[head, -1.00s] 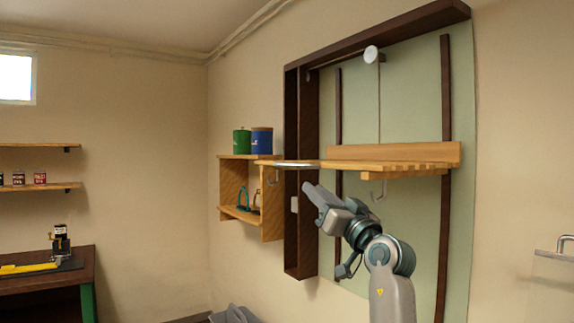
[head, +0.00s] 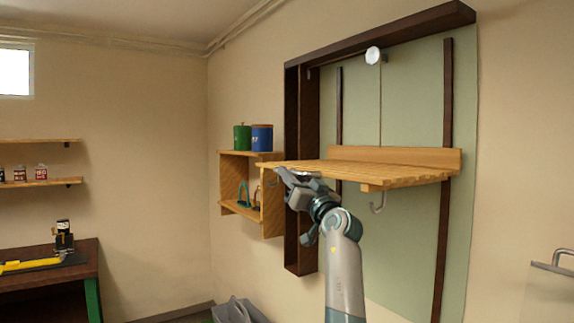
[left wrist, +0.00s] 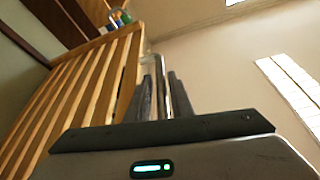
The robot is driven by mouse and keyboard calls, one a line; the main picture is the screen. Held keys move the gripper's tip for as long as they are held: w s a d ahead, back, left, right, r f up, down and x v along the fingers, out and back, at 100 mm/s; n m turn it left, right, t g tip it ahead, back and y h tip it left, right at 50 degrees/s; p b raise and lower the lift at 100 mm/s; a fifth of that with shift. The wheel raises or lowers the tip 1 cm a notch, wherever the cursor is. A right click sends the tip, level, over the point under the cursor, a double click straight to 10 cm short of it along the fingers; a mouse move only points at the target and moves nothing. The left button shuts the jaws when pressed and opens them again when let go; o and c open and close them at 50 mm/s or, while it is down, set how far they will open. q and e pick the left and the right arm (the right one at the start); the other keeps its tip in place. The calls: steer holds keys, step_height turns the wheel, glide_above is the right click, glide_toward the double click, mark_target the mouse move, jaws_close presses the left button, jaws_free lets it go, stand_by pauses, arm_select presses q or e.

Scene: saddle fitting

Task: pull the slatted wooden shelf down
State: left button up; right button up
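The slatted wooden shelf (head: 385,171) stands out from the green wall panel and looks about level, with its backboard (head: 400,158) against the panel. In the left wrist view its slats (left wrist: 75,95) fill the left side. My left gripper (head: 284,176) is at the shelf's front left end. In the left wrist view, its two dark fingers (left wrist: 160,95) lie close on either side of the shelf's metal handle bar (left wrist: 157,62) and look shut on it. In the head view the gripper mostly hides the bar. My right gripper is not in view.
A dark wooden frame (head: 292,150) and two dark rails (head: 446,110) surround the shelf. A small wall cabinet (head: 270,205) with green and blue tins stands close behind my left gripper. The panel below the shelf looks clear.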

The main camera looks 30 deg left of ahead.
arm_select(q)
steer(key=shift+p+x, duration=0.3)
steer(key=shift+x, duration=0.85)
jaws_close()
steer(key=shift+f, duration=0.1)
